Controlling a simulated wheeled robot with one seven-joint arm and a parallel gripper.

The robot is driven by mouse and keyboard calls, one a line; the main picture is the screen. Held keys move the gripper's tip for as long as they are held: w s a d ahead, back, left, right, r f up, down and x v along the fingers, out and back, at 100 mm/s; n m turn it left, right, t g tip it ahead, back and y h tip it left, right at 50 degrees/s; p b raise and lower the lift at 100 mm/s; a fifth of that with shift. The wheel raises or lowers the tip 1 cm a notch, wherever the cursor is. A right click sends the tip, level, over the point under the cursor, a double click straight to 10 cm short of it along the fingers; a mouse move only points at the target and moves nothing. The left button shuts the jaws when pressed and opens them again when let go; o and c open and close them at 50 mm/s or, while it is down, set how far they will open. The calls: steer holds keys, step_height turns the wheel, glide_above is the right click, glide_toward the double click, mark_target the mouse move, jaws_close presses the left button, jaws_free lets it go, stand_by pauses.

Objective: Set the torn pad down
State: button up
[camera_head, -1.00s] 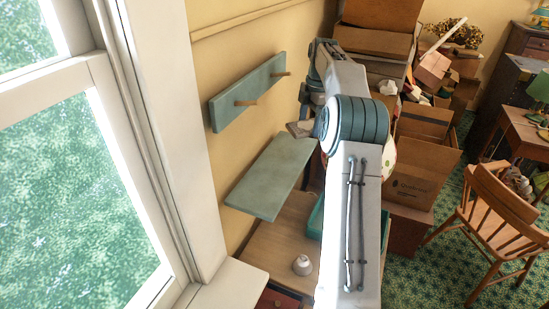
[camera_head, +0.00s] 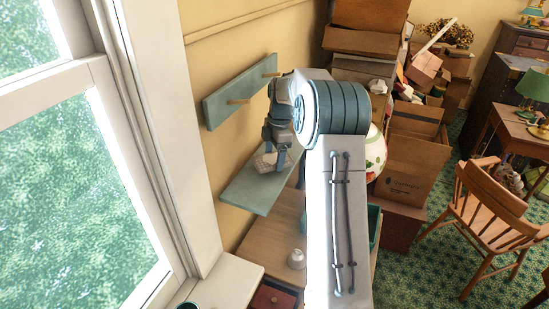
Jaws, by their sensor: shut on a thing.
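A small grey-beige pad (camera_head: 264,162) is at the end of my arm, over the far part of the pale teal shelf (camera_head: 250,193). I cannot make out a tear in it at this size. My gripper (camera_head: 273,151) points down at the pad and is shut on it. The fingers are small and partly hidden by the pad and the wrist. I cannot tell whether the pad touches the shelf or hangs just above it.
A teal peg rail (camera_head: 236,96) is on the wall above the shelf. A wooden table (camera_head: 270,236) with a white knob-like object (camera_head: 296,259) is below. Cardboard boxes (camera_head: 410,170) are stacked to the right. The shelf's near part is bare.

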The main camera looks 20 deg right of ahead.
steer(key=shift+f, duration=1.05)
steer(key=shift+f, duration=0.15)
steer(key=o, duration=0.9)
steer(key=shift+o, duration=0.2)
step_height(320, 180, up, 12)
steer(key=d+b, duration=0.1)
steer(key=shift+d, duration=0.25)
